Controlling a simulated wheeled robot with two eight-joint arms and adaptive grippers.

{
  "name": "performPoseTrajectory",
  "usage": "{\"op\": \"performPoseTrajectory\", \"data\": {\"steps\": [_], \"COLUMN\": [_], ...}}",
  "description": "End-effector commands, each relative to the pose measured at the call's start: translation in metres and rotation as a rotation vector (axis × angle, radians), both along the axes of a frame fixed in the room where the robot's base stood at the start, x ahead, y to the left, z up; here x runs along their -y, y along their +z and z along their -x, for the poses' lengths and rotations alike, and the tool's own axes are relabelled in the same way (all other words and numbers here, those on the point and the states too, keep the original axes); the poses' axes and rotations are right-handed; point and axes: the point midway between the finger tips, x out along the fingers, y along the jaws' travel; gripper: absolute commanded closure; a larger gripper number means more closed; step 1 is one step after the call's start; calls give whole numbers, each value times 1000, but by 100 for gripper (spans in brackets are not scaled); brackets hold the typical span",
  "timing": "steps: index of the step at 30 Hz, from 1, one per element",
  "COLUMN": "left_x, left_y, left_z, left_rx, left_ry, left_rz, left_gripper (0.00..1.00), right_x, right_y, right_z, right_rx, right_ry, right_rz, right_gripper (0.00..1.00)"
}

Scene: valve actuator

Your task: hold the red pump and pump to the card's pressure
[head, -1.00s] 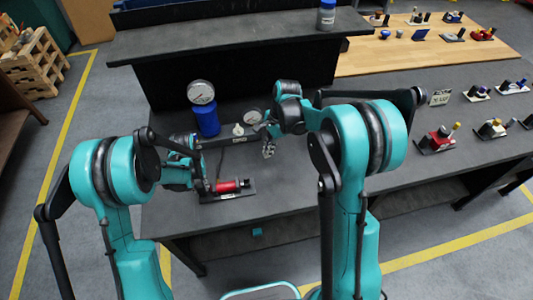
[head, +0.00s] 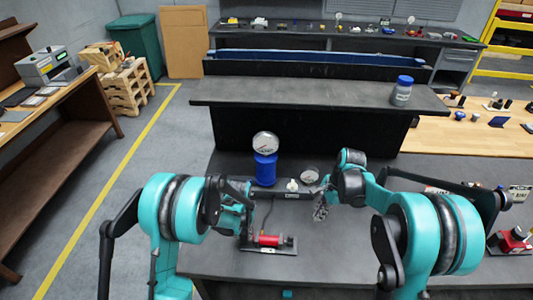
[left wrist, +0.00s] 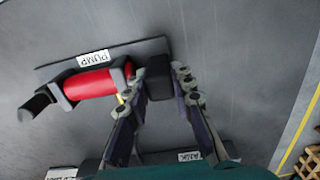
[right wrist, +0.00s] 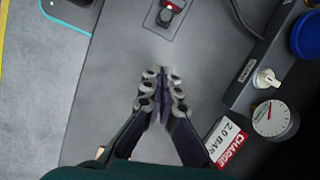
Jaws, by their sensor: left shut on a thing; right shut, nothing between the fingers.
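The red pump (head: 268,240) lies on a dark plate on the near bench; in the left wrist view its red barrel (left wrist: 97,84) sits beside a PUMP label. My left gripper (left wrist: 156,76) is shut on the black end block of the pump, its fingers on either side of it. In the head view my left gripper (head: 245,234) is at the pump's left end. My right gripper (right wrist: 162,75) is shut and empty above the bench; the head view shows it (head: 320,209) right of the pump. A card (right wrist: 228,143) reads CHARGE 2.0 BAR.
A blue cylinder (head: 265,168) carries a large gauge (head: 265,144). A small gauge (head: 310,175) and white knob (head: 292,185) stand right of it; I cannot read the dials. A raised shelf (head: 300,98) with a blue-capped jar (head: 402,91) is behind.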

Motion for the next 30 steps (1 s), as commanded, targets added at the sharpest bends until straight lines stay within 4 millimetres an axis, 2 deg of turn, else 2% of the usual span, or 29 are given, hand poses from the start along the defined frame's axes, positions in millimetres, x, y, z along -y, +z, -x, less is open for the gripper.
{"op": "performPoseTrajectory", "data": {"steps": [9, 13, 14, 22, 26, 30], "left_x": [0, 0, 0, 0, 0, 0], "left_y": [0, 0, 0, 0, 0, 0], "left_z": [0, 0, 0, 0, 0, 0], "left_rx": [0, 0, 0, 0, 0, 0], "left_ry": [0, 0, 0, 0, 0, 0], "left_rz": [0, 0, 0, 0, 0, 0], "left_gripper": [100, 100, 100, 100, 100, 100], "right_x": [0, -8, -13, -72, -85, -86], "right_y": [0, 1, 2, 13, 14, -1], "right_z": [0, 2, 3, 19, 23, 23], "right_rx": [0, 0, 1, 37, 55, 59], "right_ry": [0, 4, 6, 8, 3, 0], "right_rz": [0, 17, 29, 192, 229, 238], "right_gripper": [100, 66, 61, 61, 61, 61]}}
